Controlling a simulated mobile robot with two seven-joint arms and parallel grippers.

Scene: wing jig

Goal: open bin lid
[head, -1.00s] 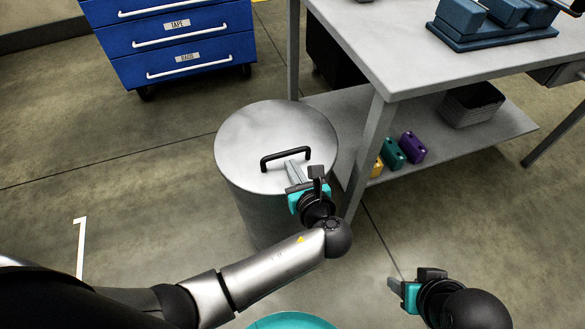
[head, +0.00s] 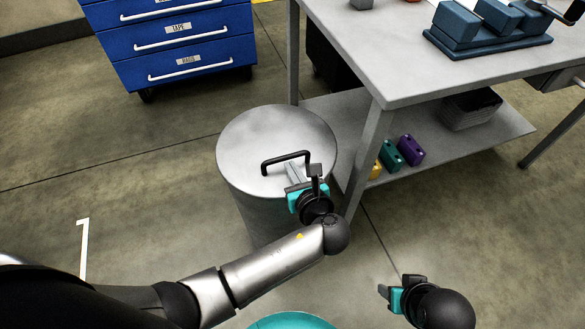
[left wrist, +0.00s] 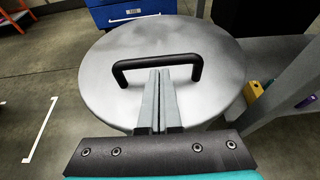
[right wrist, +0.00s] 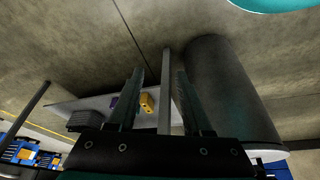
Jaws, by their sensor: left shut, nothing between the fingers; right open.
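The round grey metal bin (head: 265,215) stands on the floor with its lid (head: 250,135) on top. The lid carries a black bar handle (head: 285,160). In the left wrist view the lid (left wrist: 110,75) fills the middle and the handle (left wrist: 155,62) arches across it. My left gripper (head: 291,168) is over the lid at the handle's near side. Its fingers are shut together with nothing between them, and their tips (left wrist: 160,72) lie just under the bar in that view; contact is unclear. My right gripper (head: 386,292) is open and empty, low to the right of the bin.
A grey workbench (head: 400,80) with a lower shelf (head: 460,140) stands close to the bin's right. The shelf holds yellow, teal and purple blocks and a dark tray (head: 470,108). A blue drawer cabinet (head: 185,60) stands behind. The floor at left is open.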

